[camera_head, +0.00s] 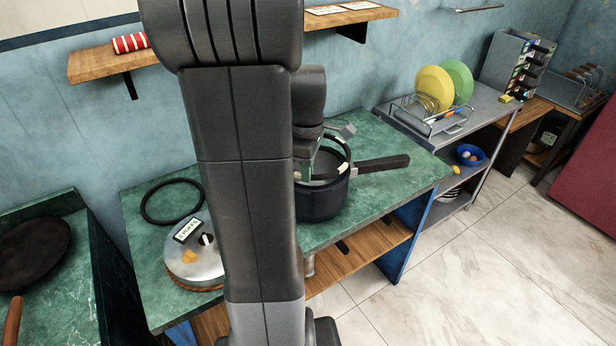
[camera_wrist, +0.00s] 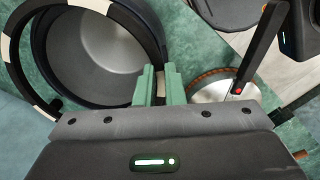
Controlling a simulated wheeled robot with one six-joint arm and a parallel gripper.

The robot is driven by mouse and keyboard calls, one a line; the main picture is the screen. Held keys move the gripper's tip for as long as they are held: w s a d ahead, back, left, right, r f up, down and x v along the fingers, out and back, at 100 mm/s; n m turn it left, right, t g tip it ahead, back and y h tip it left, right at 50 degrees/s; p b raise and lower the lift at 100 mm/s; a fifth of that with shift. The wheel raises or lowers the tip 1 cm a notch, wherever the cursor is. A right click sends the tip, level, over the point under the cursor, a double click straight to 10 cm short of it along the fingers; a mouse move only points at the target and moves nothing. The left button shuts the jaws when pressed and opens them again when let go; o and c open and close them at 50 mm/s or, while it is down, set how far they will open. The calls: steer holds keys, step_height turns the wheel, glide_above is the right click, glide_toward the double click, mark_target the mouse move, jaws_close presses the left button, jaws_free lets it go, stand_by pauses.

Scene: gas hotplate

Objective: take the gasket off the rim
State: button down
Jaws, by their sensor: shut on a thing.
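The dark pot (camera_head: 322,203) stands on the green counter, its long black handle pointing right. A black gasket with cream patches (camera_head: 329,176) shows at its mouth, partly hidden by my arm. In the wrist view the gasket (camera_wrist: 17,62) curves around the pot's mouth, offset to the left of the pot (camera_wrist: 100,55). I cannot tell how much of it still touches the rim. My gripper (camera_wrist: 157,86) has its green fingers closed on the gasket's edge at the pot's right side in that view. In the head view my gripper (camera_head: 306,160) is at the pot's mouth, mostly hidden.
A plain black ring (camera_head: 172,202) lies on the green counter (camera_head: 140,260) at left. A steel lid (camera_head: 196,255) with a label rests on a round trivet in front. A dish rack (camera_head: 430,118) with plates stands at right. A pan (camera_head: 32,252) sits far left.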

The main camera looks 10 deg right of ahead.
step_height(320, 180, up, 7)
steer(key=shift+f, duration=0.15)
step_height(320, 180, up, 6)
steer(key=p, duration=0.5)
steer(key=shift+f+p, duration=0.1)
steer(key=shift+p, duration=0.2)
stand_by(0.3)
